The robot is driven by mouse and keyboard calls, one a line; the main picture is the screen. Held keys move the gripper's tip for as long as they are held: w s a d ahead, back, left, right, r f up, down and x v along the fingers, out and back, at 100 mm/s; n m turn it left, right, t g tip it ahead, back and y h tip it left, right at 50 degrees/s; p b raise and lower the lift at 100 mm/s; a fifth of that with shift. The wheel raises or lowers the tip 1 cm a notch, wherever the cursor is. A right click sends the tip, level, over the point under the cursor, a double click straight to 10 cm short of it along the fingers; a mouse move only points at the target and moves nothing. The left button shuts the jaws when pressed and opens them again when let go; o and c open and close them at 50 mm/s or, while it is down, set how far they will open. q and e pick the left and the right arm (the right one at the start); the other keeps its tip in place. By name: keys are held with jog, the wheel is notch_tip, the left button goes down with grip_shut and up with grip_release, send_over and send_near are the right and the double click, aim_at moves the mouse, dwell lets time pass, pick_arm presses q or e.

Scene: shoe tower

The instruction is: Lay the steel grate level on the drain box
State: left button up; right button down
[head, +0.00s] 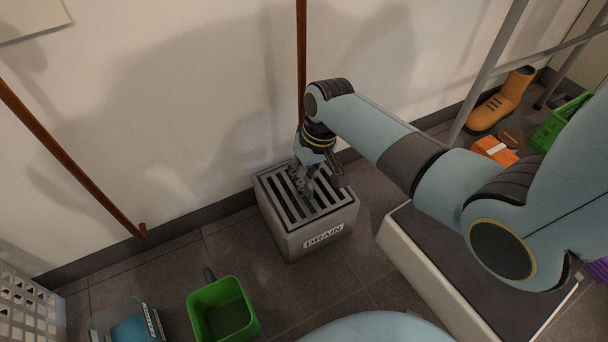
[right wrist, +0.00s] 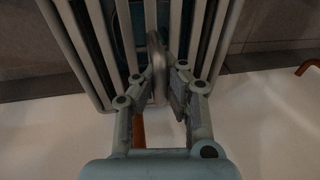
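The drain box (head: 309,241) is a grey box labelled DRAIN, standing on the floor against the wall. The steel grate (head: 319,204) shows as parallel grey bars with dark gaps across the box's top. It looks about level there, but I cannot tell how fully it rests. My right gripper (head: 303,182) points down at the grate's middle. In the right wrist view, its fingers (right wrist: 165,85) stand close on either side of a grey upright handle (right wrist: 155,50) over the grate's bars (right wrist: 70,50). I cannot tell whether they press on it. My left gripper is not in view.
A green bin (head: 222,312) and a blue-and-grey container (head: 127,322) stand in front left of the box. A low dark-topped bench (head: 440,265) is at right. An orange boot (head: 500,103) and a green crate (head: 558,124) are farther right. Brown poles lean on the wall.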

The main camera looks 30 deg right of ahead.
jog(key=c, duration=2)
grip_release()
jog(key=shift+f, duration=0.15)
jog(key=o, duration=0.6)
